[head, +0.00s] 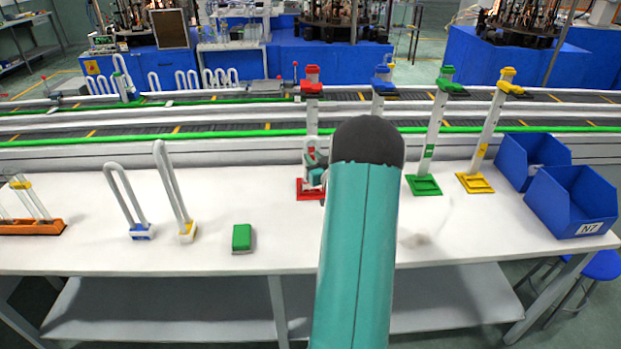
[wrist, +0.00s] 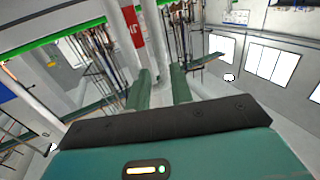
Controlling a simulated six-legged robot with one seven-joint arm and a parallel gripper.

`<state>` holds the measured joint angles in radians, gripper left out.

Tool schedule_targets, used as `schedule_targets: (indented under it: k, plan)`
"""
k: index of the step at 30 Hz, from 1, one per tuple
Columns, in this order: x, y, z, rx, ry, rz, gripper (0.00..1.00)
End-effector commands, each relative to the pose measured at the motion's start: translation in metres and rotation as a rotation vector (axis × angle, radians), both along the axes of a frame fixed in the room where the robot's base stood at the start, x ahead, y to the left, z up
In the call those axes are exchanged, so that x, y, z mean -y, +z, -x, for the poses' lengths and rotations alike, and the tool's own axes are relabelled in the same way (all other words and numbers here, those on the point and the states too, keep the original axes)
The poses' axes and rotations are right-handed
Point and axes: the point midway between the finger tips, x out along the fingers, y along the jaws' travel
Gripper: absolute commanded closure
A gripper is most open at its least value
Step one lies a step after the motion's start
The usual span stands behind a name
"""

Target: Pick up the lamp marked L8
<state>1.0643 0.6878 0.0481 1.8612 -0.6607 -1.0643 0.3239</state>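In the head view, a tall U-shaped lamp with a blue base (head: 141,231) stands on the table, beside a taller one with a yellow base (head: 186,232). No L8 mark is readable on either. My gripper (head: 316,166) is at the red stand (head: 312,88), well to the right of these lamps and partly hidden by my arm. In the wrist view, my gripper's green fingers (wrist: 159,88) are apart, with a pale tube running down toward the gap. Contact is unclear. A red label (wrist: 132,26) shows on a white upright just above the fingers.
An orange rack (head: 32,227) with tubes stands at the far left. A green block (head: 241,238) lies mid-table. Green (head: 424,185) and yellow (head: 475,183) stands and blue bins (head: 560,205) are at the right. A conveyor (head: 230,130) runs behind. The front right table is clear.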

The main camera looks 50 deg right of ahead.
Motion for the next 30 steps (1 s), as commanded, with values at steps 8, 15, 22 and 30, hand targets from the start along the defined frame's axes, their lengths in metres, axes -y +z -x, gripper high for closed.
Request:
schedule_targets:
  k: [8, 15, 22, 30]
  plan:
    - [0.01, -0.003, -0.029, 0.0, 0.004, -0.001, 0.78]
    - [0.021, -0.003, -0.055, 0.0, 0.004, -0.001, 0.78]
    - [0.021, -0.003, -0.055, 0.0, 0.004, -0.001, 0.8]
    - [0.021, -0.003, -0.055, 0.001, 0.004, 0.0, 1.0]
